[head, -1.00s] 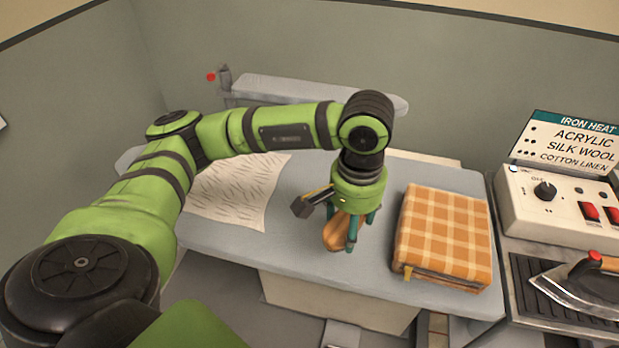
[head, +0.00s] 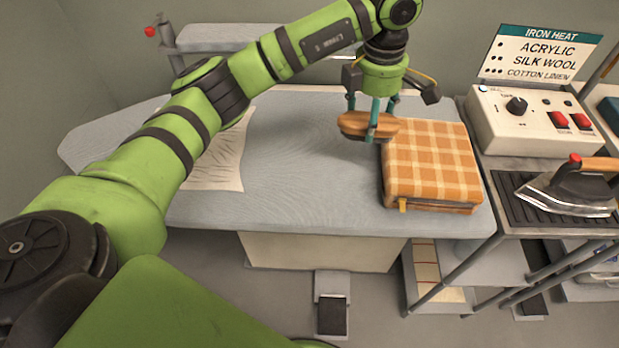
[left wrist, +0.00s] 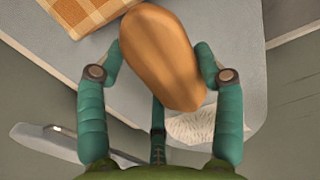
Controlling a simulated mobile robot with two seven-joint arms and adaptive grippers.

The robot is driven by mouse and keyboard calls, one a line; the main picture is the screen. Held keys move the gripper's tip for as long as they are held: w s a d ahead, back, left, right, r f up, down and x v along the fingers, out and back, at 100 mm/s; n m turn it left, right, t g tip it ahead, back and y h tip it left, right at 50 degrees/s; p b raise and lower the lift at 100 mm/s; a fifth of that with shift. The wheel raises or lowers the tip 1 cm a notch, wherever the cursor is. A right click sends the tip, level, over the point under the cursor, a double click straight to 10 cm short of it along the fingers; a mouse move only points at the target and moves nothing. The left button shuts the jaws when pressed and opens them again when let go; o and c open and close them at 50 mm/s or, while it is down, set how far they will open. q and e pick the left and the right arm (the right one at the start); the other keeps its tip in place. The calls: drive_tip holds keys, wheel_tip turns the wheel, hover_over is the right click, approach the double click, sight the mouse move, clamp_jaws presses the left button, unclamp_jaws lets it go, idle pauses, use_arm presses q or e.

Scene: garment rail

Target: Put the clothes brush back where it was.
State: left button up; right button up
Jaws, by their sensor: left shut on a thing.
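The clothes brush (head: 360,125) has a brown wooden back and a rounded oblong shape. My left gripper (head: 372,122) is shut on it and holds it above the ironing board (head: 310,175), beside the left edge of the folded checked cloth (head: 432,165). In the left wrist view the brush (left wrist: 162,55) lies between the teal fingers (left wrist: 160,78), its wooden back toward the camera. The brush's underside is hidden. My right gripper is in neither view.
A patterned paper sheet (head: 218,160) lies on the board's left part. To the right are a control box (head: 535,125) with red switches, an iron (head: 572,190) on a ribbed rest, and an iron heat sign (head: 542,55). The board's middle is clear.

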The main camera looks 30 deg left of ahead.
use_arm(q)
drive_tip(key=shift+n, duration=0.4)
drive_tip(key=shift+s+a+f, duration=0.1)
drive_tip(key=shift+a+f, duration=0.1)
drive_tip(key=shift+a, duration=0.05)
drive_tip(key=s+a+f+p, duration=0.1)
drive_tip(key=s+a+f, duration=0.1)
drive_tip(key=s+a+f+p, duration=0.2)
drive_tip(key=a, duration=0.1)
drive_tip(key=s+a+f+p, duration=0.1)
drive_tip(key=s+a+p, duration=0.1)
drive_tip(key=a, duration=0.1)
drive_tip(key=shift+s+f, duration=0.3)
drive_tip(key=shift+f, duration=0.1)
drive_tip(key=shift+s+a+f, duration=0.15)
drive_tip(key=shift+s+f, duration=0.05)
drive_tip(key=shift+f, duration=0.05)
wheel_tip(320, 180, down, 4)
drive_tip(key=shift+r+p, duration=0.1)
drive_tip(key=shift+p, duration=0.95)
drive_tip(key=shift+f, duration=0.2)
drive_tip(key=shift+f, duration=0.1)
